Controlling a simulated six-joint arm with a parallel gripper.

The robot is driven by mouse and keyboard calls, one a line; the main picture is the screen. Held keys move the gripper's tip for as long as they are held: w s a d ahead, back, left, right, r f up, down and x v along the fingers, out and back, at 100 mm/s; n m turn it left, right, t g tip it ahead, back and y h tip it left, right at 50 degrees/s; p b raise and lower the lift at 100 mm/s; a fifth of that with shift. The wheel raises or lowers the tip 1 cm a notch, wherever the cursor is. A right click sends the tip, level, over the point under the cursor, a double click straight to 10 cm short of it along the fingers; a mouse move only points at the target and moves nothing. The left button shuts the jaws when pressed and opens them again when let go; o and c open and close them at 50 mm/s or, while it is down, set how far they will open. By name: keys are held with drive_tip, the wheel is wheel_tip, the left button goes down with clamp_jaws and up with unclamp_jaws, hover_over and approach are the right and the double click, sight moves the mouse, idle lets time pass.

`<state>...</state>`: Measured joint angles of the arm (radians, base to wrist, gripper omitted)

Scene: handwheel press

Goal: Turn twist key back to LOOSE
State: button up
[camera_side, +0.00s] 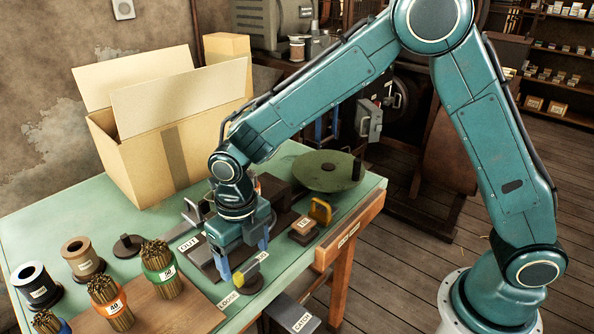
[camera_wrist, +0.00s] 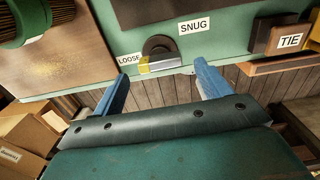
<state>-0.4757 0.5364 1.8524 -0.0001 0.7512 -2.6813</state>
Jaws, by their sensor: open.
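The twist key (camera_wrist: 162,63) is a grey bar on a dark round base. Its yellow end points left in the wrist view, beside the white LOOSE label (camera_wrist: 128,59). The SNUG label (camera_wrist: 197,28) lies to its upper right. In the side view the key (camera_side: 250,279) sits near the bench's front edge, with the LOOSE label (camera_side: 228,300) beside it. My gripper (camera_wrist: 162,75) is open, its blue fingers apart with nothing between them in the wrist view. The key shows just beyond the gap between the fingertips. In the side view my gripper (camera_side: 243,266) points down at the key and partly hides the SNUG label.
A TIE block (camera_side: 304,228) with a yellow handle (camera_side: 320,210) stands right of my gripper. A green disc (camera_side: 328,170) lies behind it. Bundles of sticks (camera_side: 160,270) stand on a brown board at the left, near several spools. An open cardboard box (camera_side: 170,150) stands at the back left.

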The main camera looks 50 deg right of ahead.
sight(247, 268)
wheel_tip(247, 268, up, 11)
drive_tip(key=shift+f, duration=0.2)
idle(0.4)
drive_tip(key=s+d+r+m+t, duration=0.3)
drive_tip(key=s+d+r+m, duration=0.6)
drive_tip(key=d+m, duration=0.6)
drive_tip(key=s+d+m+t, duration=0.1)
drive_tip(key=s+d+m, duration=0.1)
drive_tip(key=s+m, duration=0.4)
drive_tip(key=s+d+m+t, duration=0.1)
drive_tip(key=s+d+m, duration=0.2)
drive_tip(key=s+m, duration=0.4)
drive_tip(key=m, duration=0.8)
drive_tip(key=shift+d+f+t, duration=0.15)
drive_tip(key=shift+d+t, duration=0.1)
drive_tip(key=shift+t, duration=0.05)
